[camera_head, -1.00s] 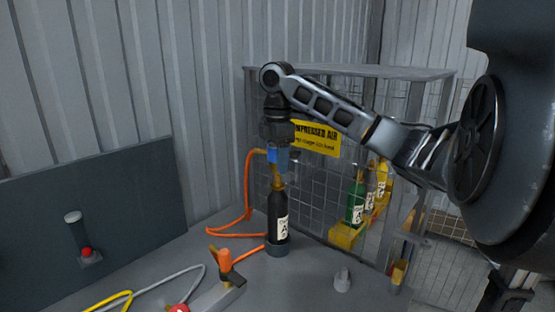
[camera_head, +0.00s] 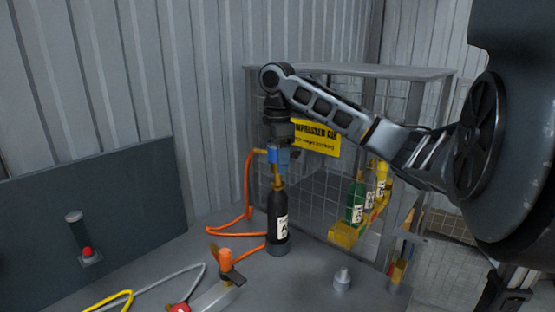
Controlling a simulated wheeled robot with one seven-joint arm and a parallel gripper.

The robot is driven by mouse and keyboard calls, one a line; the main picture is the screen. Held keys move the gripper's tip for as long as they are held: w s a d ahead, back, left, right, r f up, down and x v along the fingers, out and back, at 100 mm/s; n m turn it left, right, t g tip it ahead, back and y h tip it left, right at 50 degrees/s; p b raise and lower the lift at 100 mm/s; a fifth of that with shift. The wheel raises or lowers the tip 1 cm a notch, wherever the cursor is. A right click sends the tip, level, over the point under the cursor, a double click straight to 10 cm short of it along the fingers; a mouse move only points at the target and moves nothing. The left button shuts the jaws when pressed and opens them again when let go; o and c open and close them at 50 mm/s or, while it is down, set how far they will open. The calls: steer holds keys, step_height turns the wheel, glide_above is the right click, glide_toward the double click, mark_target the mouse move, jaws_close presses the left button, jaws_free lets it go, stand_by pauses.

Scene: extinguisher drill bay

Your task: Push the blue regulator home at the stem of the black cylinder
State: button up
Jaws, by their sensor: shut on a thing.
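The black cylinder (camera_head: 278,218) stands upright on the grey bench, with a white label on its side and a brass stem (camera_head: 278,181) on top. The blue regulator (camera_head: 280,155) is directly above the stem, with an orange hose (camera_head: 247,195) leading off its left side. My gripper (camera_head: 279,148) points straight down and is shut on the regulator. The fingers are small and partly merge with the regulator in the picture. I cannot tell whether the regulator touches the stem or how far it sits on it.
A wire cage (camera_head: 330,180) behind holds green and yellow cylinders (camera_head: 356,198). An orange-handled valve (camera_head: 226,262), grey and yellow hoses (camera_head: 120,298) and a small grey fitting (camera_head: 342,279) lie on the bench. A dark panel with a red button (camera_head: 87,252) is at left.

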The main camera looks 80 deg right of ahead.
steer(key=shift+f+b, duration=0.65)
steer(key=shift+f, duration=1.25)
stand_by(1.4)
steer(key=o, duration=1.3)
steer(key=shift+c, duration=0.2)
step_height(320, 180, up, 8)
steer(key=shift+f, duration=0.1)
